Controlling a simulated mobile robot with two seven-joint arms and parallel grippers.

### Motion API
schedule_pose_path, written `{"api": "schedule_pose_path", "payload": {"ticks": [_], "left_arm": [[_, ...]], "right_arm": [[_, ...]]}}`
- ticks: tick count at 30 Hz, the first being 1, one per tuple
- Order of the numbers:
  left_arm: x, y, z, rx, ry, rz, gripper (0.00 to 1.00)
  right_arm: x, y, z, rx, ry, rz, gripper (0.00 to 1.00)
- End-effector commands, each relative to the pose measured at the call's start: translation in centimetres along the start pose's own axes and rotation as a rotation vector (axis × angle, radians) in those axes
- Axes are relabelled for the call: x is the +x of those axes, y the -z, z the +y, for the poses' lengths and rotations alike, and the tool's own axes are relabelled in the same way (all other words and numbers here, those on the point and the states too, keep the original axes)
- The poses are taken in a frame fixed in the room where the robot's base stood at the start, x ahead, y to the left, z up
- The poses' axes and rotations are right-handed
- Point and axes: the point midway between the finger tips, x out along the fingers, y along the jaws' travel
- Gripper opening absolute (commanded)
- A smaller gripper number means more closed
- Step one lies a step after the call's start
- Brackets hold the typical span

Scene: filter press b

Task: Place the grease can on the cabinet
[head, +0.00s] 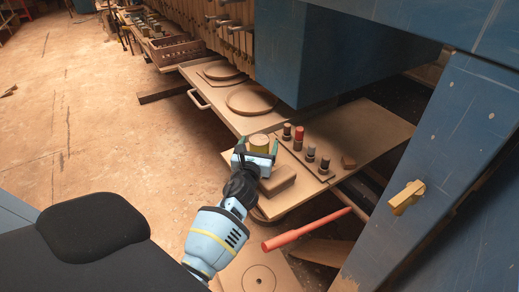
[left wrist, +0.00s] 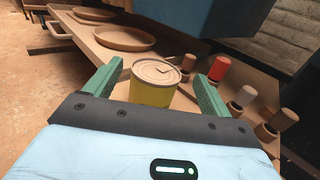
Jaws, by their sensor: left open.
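The grease can, a yellow can with a tan lid (head: 260,142), stands upright on a wooden board. My left gripper (head: 258,149) is open around it, with one green finger on each side. In the left wrist view the can (left wrist: 152,92) is between the two fingers, nearer the left one, and a gap shows at the right one. Its lower part is hidden by the gripper body. Which thing is the cabinet is not certain; a blue panel with a yellow knob (head: 447,170) stands at the right. My right gripper is not in view.
Several small knobs or bottles with red and dark tops (head: 299,138) stand right of the can. A wooden block (head: 278,181) lies beside the gripper. Round wooden plates (head: 251,99) lie behind. A blue box-like body (head: 335,55) overhangs the boards. A red rod (head: 307,229) sticks out in front.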

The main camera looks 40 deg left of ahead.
Motion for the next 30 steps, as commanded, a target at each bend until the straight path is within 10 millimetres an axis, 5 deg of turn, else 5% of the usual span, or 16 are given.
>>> {"api": "schedule_pose_path", "payload": {"ticks": [10, 21, 30], "left_arm": [[4.2, 0.3, 0.4, -0.002, 0.0, 0.001, 0.83], [4.9, 0.2, 0.4, -0.002, 0.0, 0.0, 0.83], [4.9, 0.1, 0.4, -0.001, 0.0, 0.0, 0.44]], "right_arm": [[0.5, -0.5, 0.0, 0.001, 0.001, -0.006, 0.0], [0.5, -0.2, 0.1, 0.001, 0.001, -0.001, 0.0], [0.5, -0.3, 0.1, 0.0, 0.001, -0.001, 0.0]]}}
